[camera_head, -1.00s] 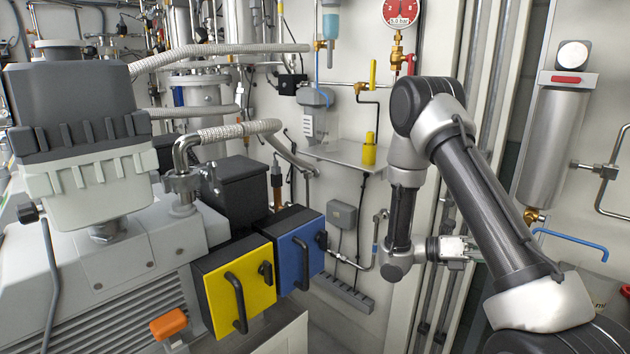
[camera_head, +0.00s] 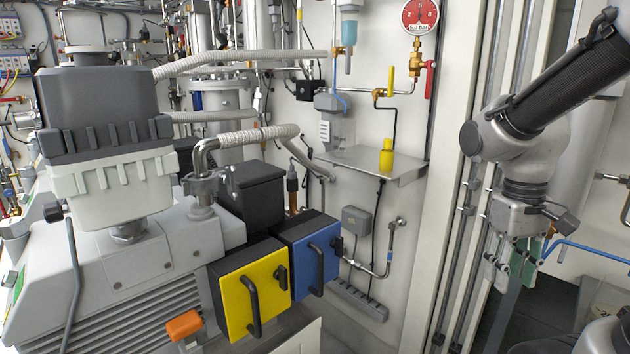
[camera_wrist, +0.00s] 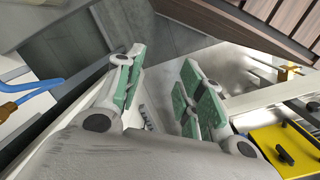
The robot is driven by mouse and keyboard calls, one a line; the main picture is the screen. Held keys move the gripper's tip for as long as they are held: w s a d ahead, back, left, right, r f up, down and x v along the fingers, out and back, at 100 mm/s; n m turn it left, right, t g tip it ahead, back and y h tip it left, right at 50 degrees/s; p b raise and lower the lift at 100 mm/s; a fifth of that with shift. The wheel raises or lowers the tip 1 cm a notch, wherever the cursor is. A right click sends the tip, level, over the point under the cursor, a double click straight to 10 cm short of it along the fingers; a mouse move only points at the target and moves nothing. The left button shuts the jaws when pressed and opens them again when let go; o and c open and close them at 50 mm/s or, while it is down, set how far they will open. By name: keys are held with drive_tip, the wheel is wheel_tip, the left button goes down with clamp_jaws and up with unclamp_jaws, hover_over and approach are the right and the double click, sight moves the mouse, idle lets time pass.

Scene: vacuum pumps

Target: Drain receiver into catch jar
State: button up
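The likely receiver is the upright grey metal cylinder (camera_head: 577,135) at the right of the head view, now largely hidden behind my arm. A brass fitting (camera_head: 550,231) and a bent blue bar (camera_head: 592,250) are below it. In the wrist view the blue bar (camera_wrist: 32,88) ends at a brass piece (camera_wrist: 9,111) at the left edge. My gripper (camera_head: 511,268) points down, left of the blue bar. In the wrist view my gripper (camera_wrist: 163,82) is open, with nothing between its green-padded fingers. I cannot make out a catch jar.
The pump (camera_head: 110,150) with yellow (camera_head: 250,300) and blue (camera_head: 312,262) boxes fills the left. Vertical pipes (camera_head: 468,240) run left of my gripper. A red gauge (camera_head: 420,14) hangs above.

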drive_tip(key=s+r+t, duration=0.1)
drive_tip(key=r, duration=0.1)
drive_tip(key=r+t, duration=0.2)
drive_tip(key=r, duration=0.1)
drive_tip(key=s+r+t, duration=0.1)
drive_tip(key=r+t, duration=0.1)
drive_tip(key=r, duration=0.1)
drive_tip(key=shift+s+a+r+m+y, duration=0.1)
drive_tip(key=shift+s+a+m+y, duration=0.1)
drive_tip(key=shift+s+m+y, duration=0.15)
drive_tip(key=shift+c, duration=0.8)
drive_tip(key=shift+r, duration=0.15)
drive_tip(key=c, duration=0.3)
